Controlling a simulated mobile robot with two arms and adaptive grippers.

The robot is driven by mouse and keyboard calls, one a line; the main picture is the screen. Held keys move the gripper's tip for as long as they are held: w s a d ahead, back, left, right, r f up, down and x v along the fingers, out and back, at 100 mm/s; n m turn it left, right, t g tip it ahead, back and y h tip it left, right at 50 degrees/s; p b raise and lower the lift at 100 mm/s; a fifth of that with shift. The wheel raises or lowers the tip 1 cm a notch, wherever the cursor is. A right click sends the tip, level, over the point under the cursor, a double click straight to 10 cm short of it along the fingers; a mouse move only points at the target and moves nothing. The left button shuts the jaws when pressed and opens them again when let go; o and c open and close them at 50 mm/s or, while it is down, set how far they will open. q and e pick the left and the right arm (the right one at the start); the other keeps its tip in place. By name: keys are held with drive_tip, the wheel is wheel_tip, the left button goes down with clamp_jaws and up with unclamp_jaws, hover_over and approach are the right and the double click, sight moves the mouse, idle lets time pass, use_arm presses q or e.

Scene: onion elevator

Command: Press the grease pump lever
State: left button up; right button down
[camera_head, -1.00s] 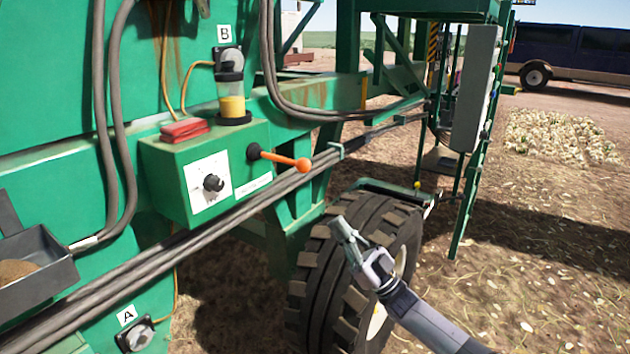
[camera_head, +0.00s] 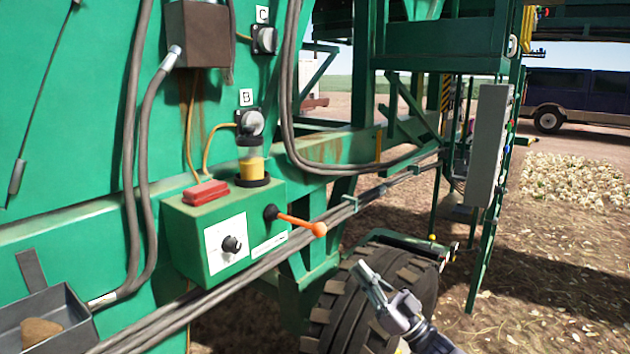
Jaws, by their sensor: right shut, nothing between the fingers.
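The grease pump lever (camera_head: 300,225) is an orange rod with a round end and a dark pivot. It sticks out to the right from the green box (camera_head: 190,245) on the machine's side. A clear reservoir with yellow grease (camera_head: 250,168) stands on top of the box. My right gripper (camera_head: 362,272) is shut and empty, below and to the right of the lever's end, in front of the tyre. It appears apart from the lever. My left gripper is not in view.
Grey hoses (camera_head: 260,265) run just below the lever. A large black tyre (camera_head: 338,315) stands behind my right gripper. A red block (camera_head: 206,192) lies on the box. A grey tray (camera_head: 42,310) is at lower left. Open ground lies to the right.

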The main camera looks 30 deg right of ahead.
wheel_tip(320, 180, up, 14)
drive_tip(key=m+g+h+p, duration=0.4)
drive_tip(key=p, duration=0.9)
drive_tip(key=shift+m+g, duration=0.4)
drive_tip(key=shift+d+f, duration=0.1)
drive_tip(key=r+p+x, duration=0.1)
drive_tip(key=p+x, duration=0.2)
drive_tip(key=x, duration=0.7)
drive_tip(key=f, duration=0.2)
drive_tip(key=s+f+p, duration=0.1)
drive_tip(key=f, duration=0.1)
drive_tip(key=shift+a+f+p, duration=0.2)
drive_tip(key=shift+f+p, duration=0.1)
drive_tip(key=shift+f, duration=0.1)
